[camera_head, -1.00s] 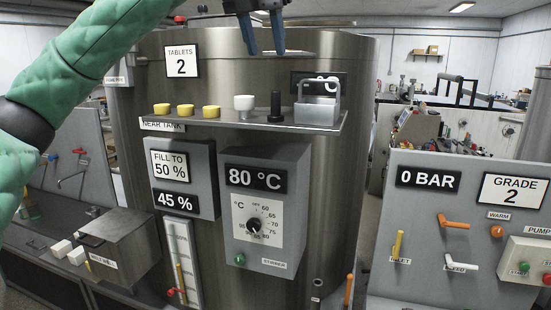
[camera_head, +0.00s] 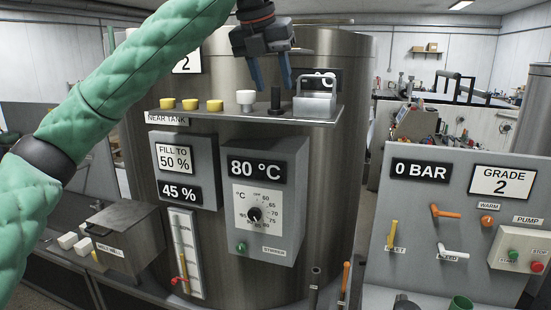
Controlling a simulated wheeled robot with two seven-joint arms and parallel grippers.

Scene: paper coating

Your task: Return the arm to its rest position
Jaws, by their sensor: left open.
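My left arm, in a green quilted sleeve, comes in from the left and arches across the top of the view. My left gripper (camera_head: 272,72) points down with its two blue fingers apart and nothing between them. The arm hides part of the "TABLETS 2" sign (camera_head: 187,62). My right gripper does not show.
A valve panel (camera_head: 400,215) reading 0 BAR stands right. A metal box (camera_head: 125,235) stands left.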

